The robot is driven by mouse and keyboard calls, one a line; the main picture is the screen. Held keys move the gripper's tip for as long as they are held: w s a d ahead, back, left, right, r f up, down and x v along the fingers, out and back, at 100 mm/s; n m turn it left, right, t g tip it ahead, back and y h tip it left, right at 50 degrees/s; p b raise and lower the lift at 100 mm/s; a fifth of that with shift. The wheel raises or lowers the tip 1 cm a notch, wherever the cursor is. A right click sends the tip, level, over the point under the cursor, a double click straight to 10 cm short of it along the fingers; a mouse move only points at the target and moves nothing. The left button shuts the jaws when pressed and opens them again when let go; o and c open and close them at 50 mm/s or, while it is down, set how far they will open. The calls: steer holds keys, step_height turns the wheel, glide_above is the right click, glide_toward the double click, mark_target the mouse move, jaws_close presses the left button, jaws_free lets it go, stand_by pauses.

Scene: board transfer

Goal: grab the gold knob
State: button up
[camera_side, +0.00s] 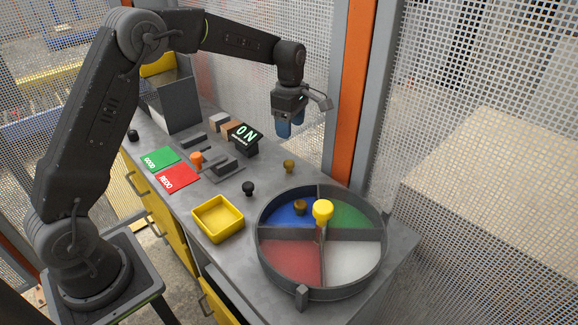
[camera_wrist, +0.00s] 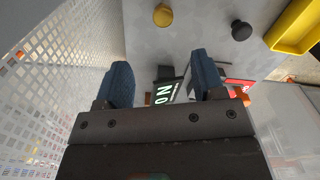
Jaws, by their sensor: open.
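A gold knob (camera_side: 289,166) stands on the grey bench between the ON display and the round tray. It also shows in the wrist view (camera_wrist: 162,15), at the top, beyond my fingertips. A second, darker gold-brown knob (camera_side: 300,207) sits in the blue compartment of the round tray. My gripper (camera_side: 289,127) points down above the bench, higher than the standing gold knob and apart from it. In the wrist view my gripper's blue fingers (camera_wrist: 162,72) are spread wide with nothing held between them.
The round tray (camera_side: 268,262) has blue, green, red and white compartments and a yellow centre knob (camera_side: 322,210). A black knob (camera_side: 248,188) and a yellow bin (camera_side: 218,219) stand nearby. The ON display (camera_side: 244,136) and an orange knob (camera_side: 196,159) lie further back. Mesh fencing borders the bench.

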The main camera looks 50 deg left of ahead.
mark_target(289, 162)
steer(key=f, duration=1.1)
steer(key=shift+s+f, duration=0.2)
steer(key=shift+f, duration=0.1)
steer(key=shift+c, duration=0.3)
steer(key=c, duration=1)
steer(key=shift+o, duration=0.2)
steer(key=shift+r, duration=0.15)
